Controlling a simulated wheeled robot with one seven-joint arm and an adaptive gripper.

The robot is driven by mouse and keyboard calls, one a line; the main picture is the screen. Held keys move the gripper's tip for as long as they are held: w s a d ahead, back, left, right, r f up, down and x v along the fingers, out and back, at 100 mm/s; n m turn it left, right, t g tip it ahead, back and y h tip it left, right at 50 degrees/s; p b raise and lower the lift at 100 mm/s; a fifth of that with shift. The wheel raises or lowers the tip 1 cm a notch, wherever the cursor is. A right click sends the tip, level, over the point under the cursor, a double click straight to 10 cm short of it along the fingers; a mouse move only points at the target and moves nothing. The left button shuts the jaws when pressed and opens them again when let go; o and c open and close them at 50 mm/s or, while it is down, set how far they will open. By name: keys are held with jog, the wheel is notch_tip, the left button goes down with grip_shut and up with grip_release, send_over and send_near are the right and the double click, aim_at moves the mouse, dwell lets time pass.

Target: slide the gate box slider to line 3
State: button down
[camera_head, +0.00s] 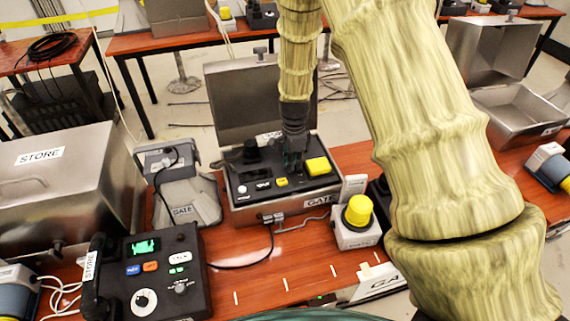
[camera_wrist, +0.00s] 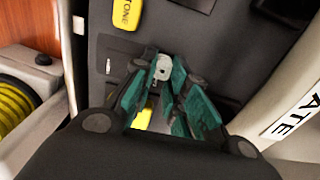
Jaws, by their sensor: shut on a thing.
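The gate box (camera_head: 233,207) is an open metal case marked GATE, with its lid raised behind a dark control panel. A yellow button marked TONE (camera_wrist: 126,13) is beside the fingers, and a large yellow button (camera_head: 317,166) is on the panel's right.
A closed STORE case (camera_head: 60,185) and a STORE phone unit (camera_head: 165,275) stand to the left. A grey cradle marked GATE (camera_head: 188,200) is beside the box. A white box with a yellow knob (camera_head: 358,211) stands at front right. Cables lie on the table.

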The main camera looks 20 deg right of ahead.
jog(key=shift+w+r, duration=0.1)
jog(key=shift+w, duration=0.15)
jog(key=c, duration=1.4)
grip_release()
notch_tip(320, 180, up, 12)
jog(key=shift+f, duration=0.1)
